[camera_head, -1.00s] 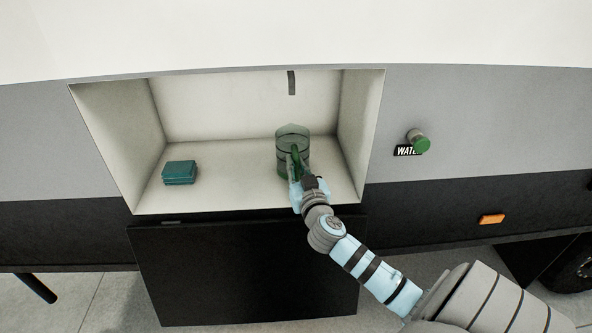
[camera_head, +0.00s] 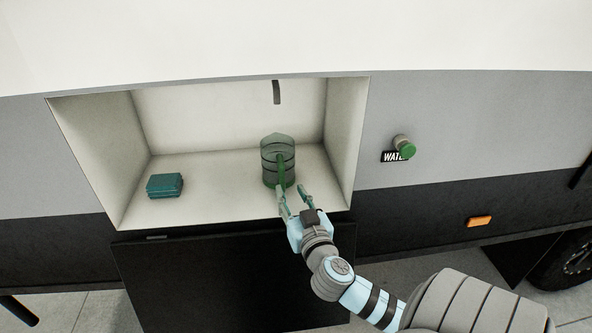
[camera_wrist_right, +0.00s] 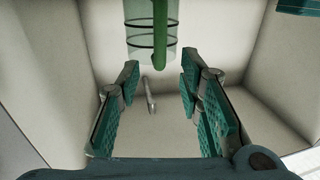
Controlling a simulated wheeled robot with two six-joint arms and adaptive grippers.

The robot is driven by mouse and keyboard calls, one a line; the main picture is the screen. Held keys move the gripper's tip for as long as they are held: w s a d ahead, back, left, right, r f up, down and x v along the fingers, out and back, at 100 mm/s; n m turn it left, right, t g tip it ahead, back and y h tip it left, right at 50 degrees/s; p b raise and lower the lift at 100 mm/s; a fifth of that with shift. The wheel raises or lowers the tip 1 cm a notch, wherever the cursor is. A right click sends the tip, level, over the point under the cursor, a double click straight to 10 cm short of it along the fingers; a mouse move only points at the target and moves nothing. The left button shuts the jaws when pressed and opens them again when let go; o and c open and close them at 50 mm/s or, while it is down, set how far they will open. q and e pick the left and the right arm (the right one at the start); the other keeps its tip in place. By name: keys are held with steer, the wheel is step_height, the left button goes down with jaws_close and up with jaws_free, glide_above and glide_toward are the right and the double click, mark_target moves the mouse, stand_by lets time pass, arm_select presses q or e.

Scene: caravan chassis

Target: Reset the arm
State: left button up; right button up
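My right gripper (camera_head: 295,203) is open and empty at the front edge of the compartment, just in front of a green transparent jug (camera_head: 277,163). The jug stands upright on the compartment floor below a dark spout, with its green handle facing the gripper. In the right wrist view the open fingers (camera_wrist_right: 160,100) frame bare compartment surface, and the jug (camera_wrist_right: 140,40) with its handle is apart from them at the top. My left gripper is not in view.
A teal box (camera_head: 165,185) sits at the left of the compartment (camera_head: 215,205). A dark spout (camera_head: 276,92) hangs at the back. A dark flap (camera_head: 215,280) hangs below the opening. A green-capped knob (camera_head: 404,147) by the WATER label and an orange light (camera_head: 479,221) are to the right.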

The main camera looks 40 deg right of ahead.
steer(key=shift+v, duration=1.85)
